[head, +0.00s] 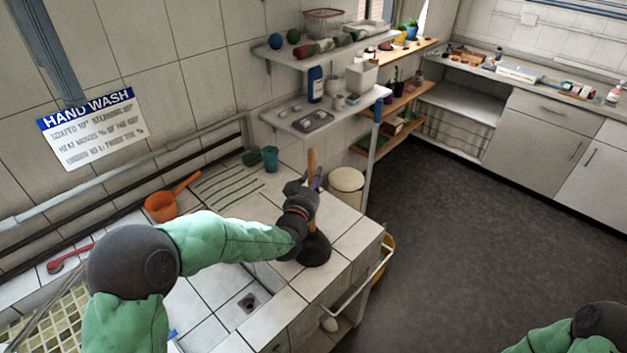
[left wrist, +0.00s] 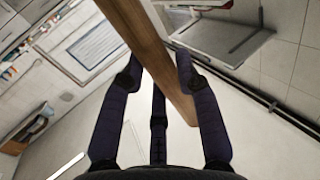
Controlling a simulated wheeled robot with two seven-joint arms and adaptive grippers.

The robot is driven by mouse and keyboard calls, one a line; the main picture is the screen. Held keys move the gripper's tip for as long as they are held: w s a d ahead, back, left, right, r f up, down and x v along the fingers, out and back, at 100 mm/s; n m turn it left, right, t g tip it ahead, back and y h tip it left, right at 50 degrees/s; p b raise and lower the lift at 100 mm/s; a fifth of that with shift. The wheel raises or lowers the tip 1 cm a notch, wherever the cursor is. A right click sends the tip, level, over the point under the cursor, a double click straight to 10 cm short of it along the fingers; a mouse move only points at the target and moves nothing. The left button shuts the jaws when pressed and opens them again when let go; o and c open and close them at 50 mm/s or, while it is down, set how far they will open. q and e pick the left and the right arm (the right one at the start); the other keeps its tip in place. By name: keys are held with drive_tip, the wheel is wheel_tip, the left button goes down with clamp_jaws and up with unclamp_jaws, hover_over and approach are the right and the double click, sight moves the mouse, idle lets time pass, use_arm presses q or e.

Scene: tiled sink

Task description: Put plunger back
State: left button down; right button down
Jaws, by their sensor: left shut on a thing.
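The plunger has a wooden handle (head: 311,161) and a dark rubber cup (head: 316,250). It appears roughly upright, with its cup at the white tiled counter (head: 347,222) to the right of the sink drain; I cannot tell whether the cup touches the tiles. My left gripper (head: 308,186) is shut on the handle, and my wrist hides part of it. My right gripper is out of the head view.
An orange scoop (head: 162,206) and a teal cup (head: 270,159) sit near the wall. A cream bin (head: 346,187) stands behind the counter. Loaded shelves (head: 330,118) rise behind the plunger. A rail (head: 357,284) runs along the counter's right side, with open floor beyond.

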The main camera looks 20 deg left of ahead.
use_arm(q)
drive_tip(key=shift+r, duration=0.1)
drive_tip(key=c, duration=1.3)
unclamp_jaws()
drive_tip(key=shift+f, duration=0.25)
drive_tip(key=o, duration=0.4)
drive_tip(key=shift+r, duration=0.1)
